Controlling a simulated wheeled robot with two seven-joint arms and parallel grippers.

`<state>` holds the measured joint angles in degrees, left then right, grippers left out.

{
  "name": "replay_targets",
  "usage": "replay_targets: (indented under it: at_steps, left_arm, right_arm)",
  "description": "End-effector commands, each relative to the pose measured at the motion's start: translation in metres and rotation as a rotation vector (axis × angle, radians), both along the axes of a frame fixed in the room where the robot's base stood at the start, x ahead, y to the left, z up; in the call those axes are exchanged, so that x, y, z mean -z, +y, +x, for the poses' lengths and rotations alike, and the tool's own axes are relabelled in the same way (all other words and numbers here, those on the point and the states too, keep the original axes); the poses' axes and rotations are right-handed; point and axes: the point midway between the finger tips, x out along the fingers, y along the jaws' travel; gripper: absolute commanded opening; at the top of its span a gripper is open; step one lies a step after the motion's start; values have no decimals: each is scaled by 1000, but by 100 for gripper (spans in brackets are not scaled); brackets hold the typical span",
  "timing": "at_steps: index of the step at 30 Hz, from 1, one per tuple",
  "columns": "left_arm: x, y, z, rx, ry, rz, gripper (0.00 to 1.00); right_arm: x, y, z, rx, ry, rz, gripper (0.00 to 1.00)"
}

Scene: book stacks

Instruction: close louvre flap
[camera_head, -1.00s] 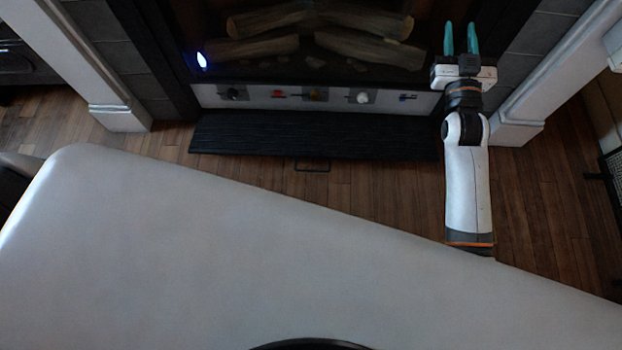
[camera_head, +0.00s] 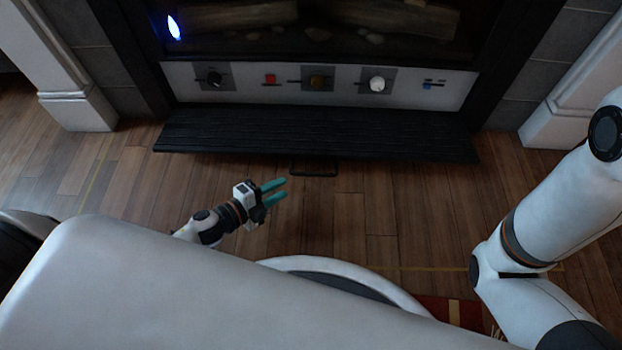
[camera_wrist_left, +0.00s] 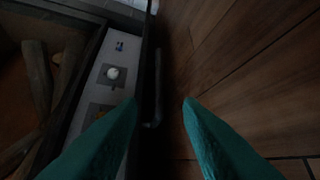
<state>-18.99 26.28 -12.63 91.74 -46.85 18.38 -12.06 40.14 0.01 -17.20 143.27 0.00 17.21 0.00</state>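The louvre flap (camera_head: 315,134) is a dark slatted panel. It is folded down and juts out below the fireplace control panel. Its thin dark handle (camera_head: 314,172) is on the near edge. My left gripper (camera_head: 284,188) is open, its two teal fingers apart, with nothing seen between them in the head view. It is in front of the flap, just below and left of the handle in the picture. In the left wrist view the handle (camera_wrist_left: 157,88) shows beyond and between the open fingertips (camera_wrist_left: 159,103); contact does not show. My right gripper is out of view.
The control panel (camera_head: 318,87) with its knobs is exposed above the flap, under the firebox with logs (camera_head: 395,14). White pillars (camera_head: 75,105) flank the fireplace. Wooden floor (camera_head: 400,210) in front is clear. My right arm's links fill the right side.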

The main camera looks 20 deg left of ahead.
Motion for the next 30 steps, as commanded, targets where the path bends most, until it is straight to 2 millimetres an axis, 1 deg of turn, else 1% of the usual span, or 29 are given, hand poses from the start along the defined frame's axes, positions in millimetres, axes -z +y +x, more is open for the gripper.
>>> replay_targets:
  at_steps: [5, 12, 18, 23, 30]
  left_arm:
    - [6, -10, 17, 3, -4, 0, 33]
    - [20, -33, 59, 2, -6, 2, 33]
    - [28, -50, 85, 1, -1, 0, 33]
    - [30, -56, 97, -1, -1, 1, 33]
    - [30, -58, 99, -1, 1, 0, 33]
  right_arm:
    - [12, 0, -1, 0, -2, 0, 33]
    - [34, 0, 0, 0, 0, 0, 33]
    - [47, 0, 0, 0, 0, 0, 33]
    - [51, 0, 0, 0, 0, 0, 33]
    - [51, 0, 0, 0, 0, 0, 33]
